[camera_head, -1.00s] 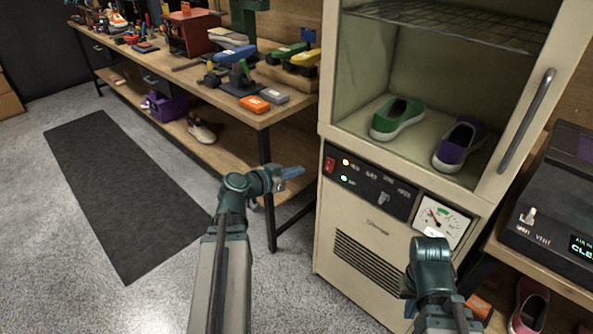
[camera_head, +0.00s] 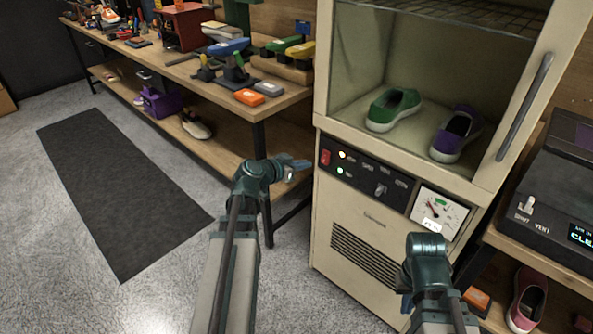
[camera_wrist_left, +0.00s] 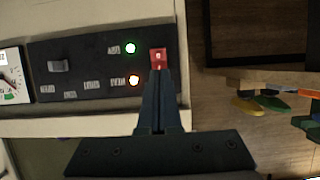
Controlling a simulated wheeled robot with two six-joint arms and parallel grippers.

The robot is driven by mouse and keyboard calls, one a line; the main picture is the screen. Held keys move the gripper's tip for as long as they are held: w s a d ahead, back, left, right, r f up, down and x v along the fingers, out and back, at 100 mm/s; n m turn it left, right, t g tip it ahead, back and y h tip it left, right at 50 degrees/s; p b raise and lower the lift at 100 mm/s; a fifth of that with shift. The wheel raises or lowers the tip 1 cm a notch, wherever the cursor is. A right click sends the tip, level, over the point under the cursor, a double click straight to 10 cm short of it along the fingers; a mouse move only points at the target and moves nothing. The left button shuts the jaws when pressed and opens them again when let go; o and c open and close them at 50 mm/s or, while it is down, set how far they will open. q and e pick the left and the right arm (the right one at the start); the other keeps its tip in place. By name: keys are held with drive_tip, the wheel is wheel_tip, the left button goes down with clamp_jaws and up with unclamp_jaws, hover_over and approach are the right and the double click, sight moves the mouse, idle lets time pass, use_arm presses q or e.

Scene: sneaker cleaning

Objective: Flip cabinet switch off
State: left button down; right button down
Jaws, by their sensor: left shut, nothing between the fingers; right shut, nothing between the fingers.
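The cream cabinet (camera_head: 330,232) has a black control panel (camera_head: 362,170) with a small red rocker switch (camera_head: 325,157) at its left end. Beside the switch are two lit indicator lights, one green (camera_wrist_left: 130,48) and one orange (camera_wrist_left: 134,80). My left gripper (camera_head: 303,164) is shut and empty, its tips pointing at the switch with a small gap in the head view. In the left wrist view the red switch (camera_wrist_left: 158,58) shows just beyond the fingertips (camera_wrist_left: 160,76); contact cannot be told. My right gripper (camera_head: 406,303) is shut and low in front of the cabinet.
A knob (camera_head: 380,190) and a gauge (camera_head: 437,212) sit right of the switch. A green shoe (camera_head: 393,110) and a purple shoe (camera_head: 456,134) stand inside the cabinet. A wooden workbench (camera_head: 270,105) stands close on the left, its leg behind my left arm.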

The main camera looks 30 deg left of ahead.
sight(325, 155)
use_arm(q)
drive_tip(key=b+x, duration=0.2)
drive_tip(key=x, duration=0.6)
drive_tip(key=shift+w+d+f+t+h+b, duration=0.1)
drive_tip(key=shift+w+f+t+h+b, duration=0.2)
drive_tip(key=shift+b, duration=1)
drive_tip(key=shift+r, duration=0.2)
drive_tip(key=shift+w+r+p, duration=0.1)
drive_tip(key=shift+r+p, duration=0.7)
drive_tip(key=shift+p, duration=0.05)
